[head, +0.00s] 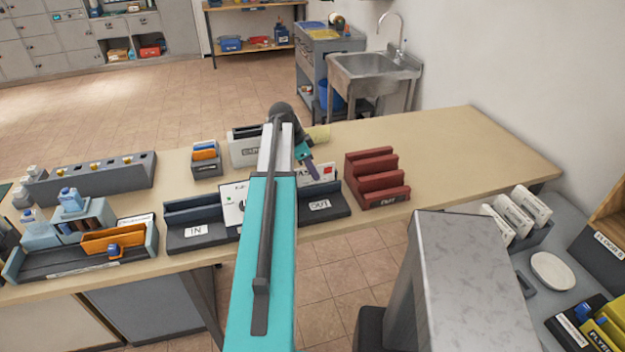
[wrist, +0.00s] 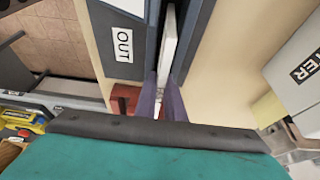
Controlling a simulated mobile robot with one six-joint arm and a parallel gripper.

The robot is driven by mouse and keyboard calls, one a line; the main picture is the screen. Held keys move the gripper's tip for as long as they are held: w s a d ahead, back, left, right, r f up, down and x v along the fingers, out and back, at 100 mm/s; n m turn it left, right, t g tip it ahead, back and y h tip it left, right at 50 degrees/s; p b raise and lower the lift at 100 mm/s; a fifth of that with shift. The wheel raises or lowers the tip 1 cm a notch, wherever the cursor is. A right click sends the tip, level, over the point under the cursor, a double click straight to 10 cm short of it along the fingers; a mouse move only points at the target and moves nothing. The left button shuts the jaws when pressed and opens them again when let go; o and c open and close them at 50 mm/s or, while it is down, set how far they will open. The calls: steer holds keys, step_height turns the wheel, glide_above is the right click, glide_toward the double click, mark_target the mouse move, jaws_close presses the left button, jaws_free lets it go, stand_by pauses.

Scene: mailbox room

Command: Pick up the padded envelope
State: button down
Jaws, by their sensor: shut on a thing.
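A white envelope with a red mark (head: 322,172) stands upright in the slot of the dark OUT tray (head: 335,211) on the counter. I take it to be the padded envelope, though its padding cannot be made out. In the wrist view the envelope (wrist: 168,48) shows edge-on as a thin white strip between the tray walls, beside the OUT label. My gripper (head: 312,170) has purple fingers and is at the envelope's upper left. In the wrist view the fingers (wrist: 165,82) are shut on the strip's near end. The envelope's lower part is hidden in the tray.
A red stepped organizer (head: 376,182) stands just right of the OUT tray. The IN tray (head: 196,228) and a white card (head: 233,202) are to the left. A pale box (head: 245,149) stands behind. The counter's right end (head: 470,145) is clear.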

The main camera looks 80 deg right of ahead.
steer(key=shift+r, duration=0.1)
steer(key=shift+r, duration=0.15)
step_height(320, 180, up, 18)
steer(key=b, duration=0.5)
stand_by(0.5)
stand_by(0.5)
